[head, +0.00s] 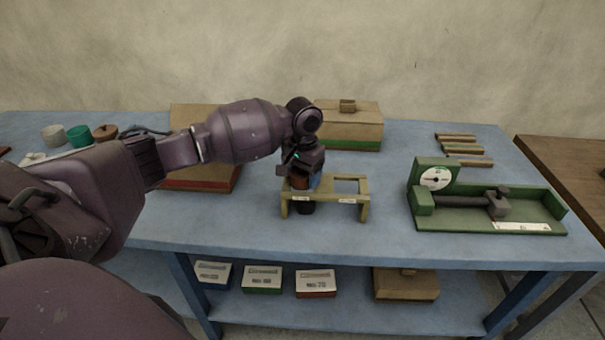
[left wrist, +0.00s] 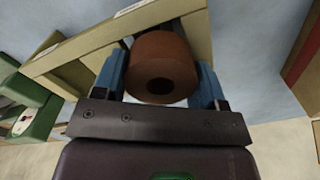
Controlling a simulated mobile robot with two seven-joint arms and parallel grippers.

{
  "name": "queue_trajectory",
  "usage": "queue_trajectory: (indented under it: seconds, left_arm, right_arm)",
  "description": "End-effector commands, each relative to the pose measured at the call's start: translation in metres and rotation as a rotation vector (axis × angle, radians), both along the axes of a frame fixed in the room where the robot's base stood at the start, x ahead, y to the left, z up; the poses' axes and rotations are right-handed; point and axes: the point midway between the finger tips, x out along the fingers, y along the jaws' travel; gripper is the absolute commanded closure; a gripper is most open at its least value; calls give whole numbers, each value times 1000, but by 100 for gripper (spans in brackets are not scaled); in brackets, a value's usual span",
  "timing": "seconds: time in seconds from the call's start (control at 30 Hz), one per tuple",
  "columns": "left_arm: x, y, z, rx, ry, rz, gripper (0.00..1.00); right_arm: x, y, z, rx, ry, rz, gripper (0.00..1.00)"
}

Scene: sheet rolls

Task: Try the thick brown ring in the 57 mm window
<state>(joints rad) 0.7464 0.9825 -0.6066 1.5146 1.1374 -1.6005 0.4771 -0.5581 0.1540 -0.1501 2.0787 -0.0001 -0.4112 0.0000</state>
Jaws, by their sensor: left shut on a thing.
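The thick brown ring (head: 299,183) is between the blue fingers of my left gripper (head: 307,182), which is shut on it. In the left wrist view the ring (left wrist: 162,55) shows its round hole towards the camera, with a finger on each side. The olive window stand (head: 364,200) has two windows side by side. The ring is at its left window; I cannot tell how deep it sits. The stand's frame (left wrist: 80,48) passes behind the ring in the left wrist view. The small labels on the front bar are too small to read. My right gripper is not in view.
A green gauge with a dial (head: 436,179) stands to the right. A lidded box (head: 350,127) is behind the stand, and several strips (head: 463,150) lie at the back right. White, green (head: 79,138) and brown rolls stand at the left. Clear table separates stand and gauge.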

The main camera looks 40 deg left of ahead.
Motion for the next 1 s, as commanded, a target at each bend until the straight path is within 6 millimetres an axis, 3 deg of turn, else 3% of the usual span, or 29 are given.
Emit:
queue_trajectory:
  seconds: [0.27, 0.3, 0.47, 0.67, 0.7, 1.0]
  left_arm:
    - [0, 0, 0, 0, 0, 0, 60]
    - [0, 0, 0, 0, 0, 0, 30]
    - [0, 0, 0, -1, 0, 0, 6]
    - [0, 0, 0, -1, 0, 0, 5]
    - [0, 0, 0, -1, 0, 0, 0]
    - [0, 0, 0, -1, 0, 0, 0]
  right_arm:
    - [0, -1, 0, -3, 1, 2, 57]
    - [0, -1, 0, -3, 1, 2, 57]
    - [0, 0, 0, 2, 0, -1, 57]
    - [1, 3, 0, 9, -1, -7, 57]
    - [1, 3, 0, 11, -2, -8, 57]
    - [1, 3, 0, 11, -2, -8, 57]
